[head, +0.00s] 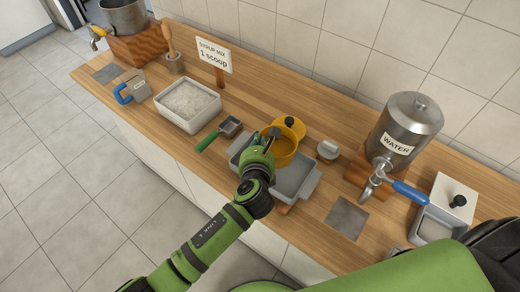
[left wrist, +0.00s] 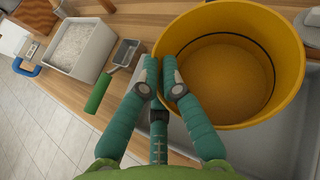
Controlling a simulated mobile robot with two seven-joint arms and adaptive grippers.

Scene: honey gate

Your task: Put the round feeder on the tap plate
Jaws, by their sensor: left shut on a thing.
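The round feeder (head: 282,151) is a yellow, open-topped round tub, held over the grey tray in the head view. In the left wrist view the feeder (left wrist: 240,65) fills the upper right, its inside showing a plain amber bottom. My left gripper (head: 268,142) is shut on the feeder's near left wall; its fingertips (left wrist: 163,78) meet at the rim. The tap plate (head: 348,217) is a bare grey metal square on the counter, below the water tap and to the right of the feeder. My right gripper is not seen.
The grey tray (head: 296,181) lies under the feeder. A yellow lid (head: 290,124) with a dark knob is behind it. A green-handled scoop (head: 207,142) lies left.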

